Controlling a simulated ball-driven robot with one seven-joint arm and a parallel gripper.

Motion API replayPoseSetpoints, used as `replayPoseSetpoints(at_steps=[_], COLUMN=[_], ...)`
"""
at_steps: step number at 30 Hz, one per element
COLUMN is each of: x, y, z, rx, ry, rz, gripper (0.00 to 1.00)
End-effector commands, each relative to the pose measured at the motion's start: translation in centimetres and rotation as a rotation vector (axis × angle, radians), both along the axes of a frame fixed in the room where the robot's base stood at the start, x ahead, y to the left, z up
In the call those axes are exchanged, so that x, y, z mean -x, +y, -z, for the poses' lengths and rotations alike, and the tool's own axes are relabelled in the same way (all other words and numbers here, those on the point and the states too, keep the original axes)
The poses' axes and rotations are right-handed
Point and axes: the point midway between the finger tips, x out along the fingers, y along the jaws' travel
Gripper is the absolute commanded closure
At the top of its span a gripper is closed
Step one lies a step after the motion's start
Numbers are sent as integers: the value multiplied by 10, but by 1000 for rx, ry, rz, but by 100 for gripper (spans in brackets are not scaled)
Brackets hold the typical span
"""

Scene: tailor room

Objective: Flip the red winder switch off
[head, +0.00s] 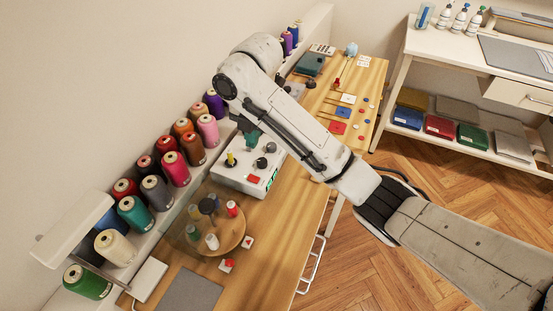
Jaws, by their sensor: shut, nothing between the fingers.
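A white machine box (233,179), which looks like the winder, stands on the wooden bench in the head view. It carries a small yellow spool (230,159), dark round knobs (261,163) and a red patch (253,180) on its front part, which looks like the red switch. Its on or off position is too small to tell. My arm reaches over the bench, and my gripper (250,134) points down just above the back of the box, behind the red patch. It is shut and empty. Whether its tips touch the box I cannot tell.
A round wooden spool stand (217,236) is in front of the box. A small red-topped white block (228,265) and a card with a red triangle (248,243) lie nearby. Thread cones (132,214) line the wall shelf. A grey mat (192,293) lies at the near end.

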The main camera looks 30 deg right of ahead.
Motion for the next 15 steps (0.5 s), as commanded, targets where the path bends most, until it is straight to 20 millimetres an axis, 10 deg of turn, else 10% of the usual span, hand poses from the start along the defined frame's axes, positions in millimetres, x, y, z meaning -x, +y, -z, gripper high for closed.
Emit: replayPoseSetpoints(at_steps=[15], x=[1], y=[8], z=[9], rx=[-2], ry=[2], rz=[-9], gripper=[100])
